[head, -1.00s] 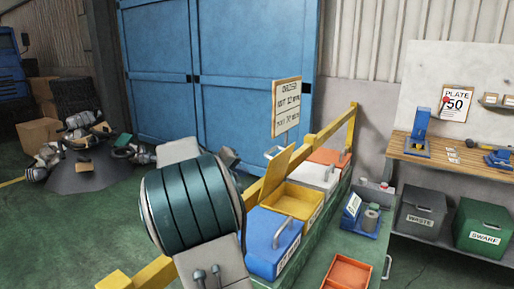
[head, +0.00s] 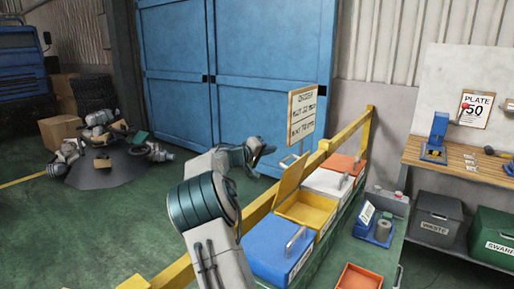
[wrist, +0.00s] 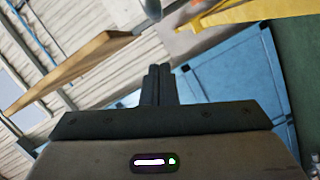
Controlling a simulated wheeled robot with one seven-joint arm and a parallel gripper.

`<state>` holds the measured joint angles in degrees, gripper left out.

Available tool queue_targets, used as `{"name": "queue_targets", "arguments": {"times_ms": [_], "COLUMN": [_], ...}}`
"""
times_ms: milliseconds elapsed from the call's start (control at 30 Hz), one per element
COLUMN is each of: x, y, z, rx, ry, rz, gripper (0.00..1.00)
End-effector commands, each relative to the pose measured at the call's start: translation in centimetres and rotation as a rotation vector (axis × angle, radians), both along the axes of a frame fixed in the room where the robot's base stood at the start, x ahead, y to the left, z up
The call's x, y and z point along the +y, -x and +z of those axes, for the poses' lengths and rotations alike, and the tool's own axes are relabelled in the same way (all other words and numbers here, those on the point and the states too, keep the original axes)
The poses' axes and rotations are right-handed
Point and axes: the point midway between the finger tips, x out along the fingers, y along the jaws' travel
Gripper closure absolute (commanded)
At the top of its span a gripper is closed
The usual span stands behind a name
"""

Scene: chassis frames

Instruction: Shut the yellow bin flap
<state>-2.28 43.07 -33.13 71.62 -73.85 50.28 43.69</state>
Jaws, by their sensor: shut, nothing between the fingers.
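The yellow bin (head: 307,212) stands in the row of bins between the blue bin and the white one. Its yellow flap (head: 291,181) is raised, tilted up at the bin's left side, so the bin is open. My gripper (head: 269,148) is at the end of my arm, left of and a little above the flap in the picture, apart from it. In the wrist view my gripper (wrist: 158,72) shows its two fingers shut together with nothing between them. A yellow surface (wrist: 250,12) shows at the top right there; I cannot tell whether it is flap or rail.
A yellow rail (head: 345,137) runs along the bins' left side. A sign (head: 302,114) stands behind the flap. The blue bin (head: 277,246), white bin (head: 329,183) and orange-lidded bin (head: 345,164) flank the yellow one. Green floor (head: 100,230) lies open at left.

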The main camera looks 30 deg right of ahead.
Motion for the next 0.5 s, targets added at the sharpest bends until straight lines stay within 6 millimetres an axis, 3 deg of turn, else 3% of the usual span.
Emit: {"name": "queue_targets", "arguments": {"times_ms": [200, 500], "x": [-0.5, -0.9], "y": [2.2, 3.2], "z": [-1.1, -1.7], "rx": [0.002, -0.001], "ry": [-0.002, -0.002], "rz": [0.001, 0.001], "gripper": [1.0, 1.0]}}
